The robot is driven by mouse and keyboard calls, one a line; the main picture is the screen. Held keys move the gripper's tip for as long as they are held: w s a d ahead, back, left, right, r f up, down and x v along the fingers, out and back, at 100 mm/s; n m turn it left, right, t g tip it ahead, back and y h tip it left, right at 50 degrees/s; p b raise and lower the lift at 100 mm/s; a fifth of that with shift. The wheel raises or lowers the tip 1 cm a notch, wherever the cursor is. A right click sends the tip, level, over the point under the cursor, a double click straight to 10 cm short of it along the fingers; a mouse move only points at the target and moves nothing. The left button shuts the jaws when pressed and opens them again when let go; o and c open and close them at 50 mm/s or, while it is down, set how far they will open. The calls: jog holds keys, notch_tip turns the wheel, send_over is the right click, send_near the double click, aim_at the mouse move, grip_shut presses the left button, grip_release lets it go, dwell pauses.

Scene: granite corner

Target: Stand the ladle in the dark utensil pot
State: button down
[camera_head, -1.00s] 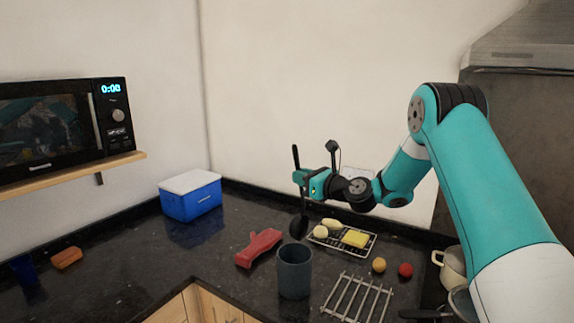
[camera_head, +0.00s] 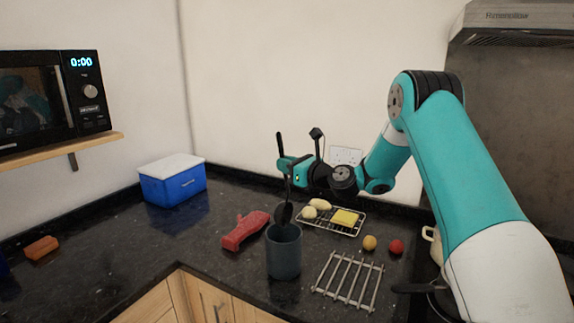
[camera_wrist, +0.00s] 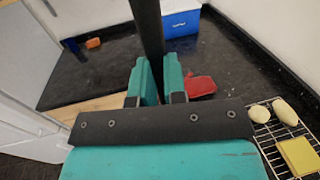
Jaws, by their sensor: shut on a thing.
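The black ladle (camera_head: 284,213) hangs upright from my gripper (camera_head: 287,167), with its bowl down and the handle's end sticking up above the jaws. My gripper is shut on the handle; the wrist view shows the dark handle (camera_wrist: 149,30) between the teal fingers (camera_wrist: 158,85). The dark utensil pot (camera_head: 284,255) stands upright on the black counter near its front corner. The ladle's bowl is at the pot's rim in the head view; I cannot tell whether it is over the opening or just behind it. The pot is not seen in the wrist view.
A red object (camera_head: 245,230) lies just left of the pot. A wire rack (camera_head: 331,221) with pale items and a yellow sponge (camera_head: 345,217) is behind right. A metal trivet (camera_head: 348,281) lies right of the pot. A blue box (camera_head: 172,185) stands farther back left.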

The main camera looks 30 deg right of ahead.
aim_at(287, 200)
jog(key=shift+f+b, duration=3.4)
jog(key=shift+f, duration=2.15)
jog(key=c, duration=1.1)
grip_release()
jog(key=b+v, duration=1.2)
jog(key=v, duration=0.5)
jog(key=shift+s, duration=0.1)
